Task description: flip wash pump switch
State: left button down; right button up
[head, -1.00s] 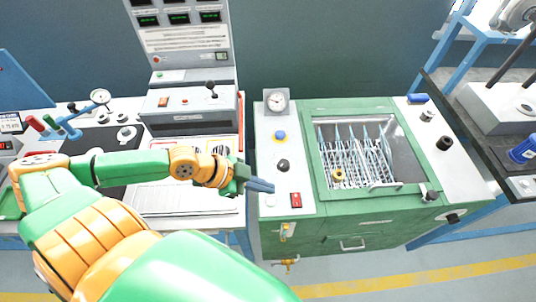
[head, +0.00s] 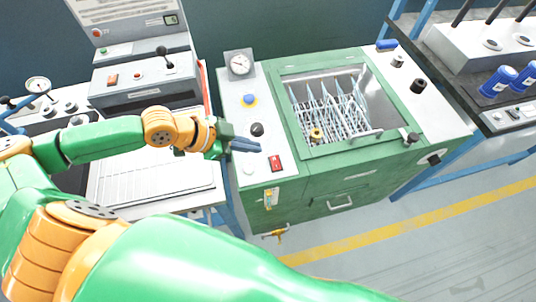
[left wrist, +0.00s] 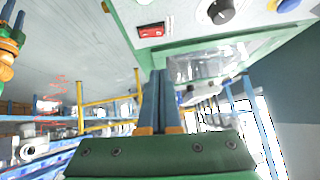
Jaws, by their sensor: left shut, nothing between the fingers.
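A red rocker switch (head: 275,163) sits on the light grey left panel of the green wash cabinet (head: 350,172), near its front edge. It also shows in the left wrist view (left wrist: 151,31), above the fingertips. No readable label shows that it is the wash pump switch. My left gripper (head: 255,146) is shut and empty, its dark fingers just left of and behind the red switch, apparently above the panel. The fingers also show in the left wrist view (left wrist: 160,76). My right gripper (left wrist: 12,28) appears at the left wrist view's left edge; its opening is unclear.
A black knob (head: 257,129), a blue button (head: 249,100) and a gauge (head: 239,64) stand behind the switch on the panel. A lidded basin with a wire rack (head: 335,106) is to the right. A brass tap (head: 278,233) hangs below the front.

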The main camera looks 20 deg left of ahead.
aim_at(276, 159)
pick_arm(q)
jog(key=x, duration=0.6)
jog(key=shift+r+p, duration=0.1)
jog(key=shift+p, duration=0.2)
jog(key=f, duration=0.3)
jog(key=shift+w+f, duration=0.25)
jog(key=shift+f, duration=0.4)
jog(key=shift+w+a+f+b, duration=0.1)
jog(key=shift+f+b, duration=0.25)
jog(key=shift+b, duration=0.15)
jog(key=shift+r, duration=0.1)
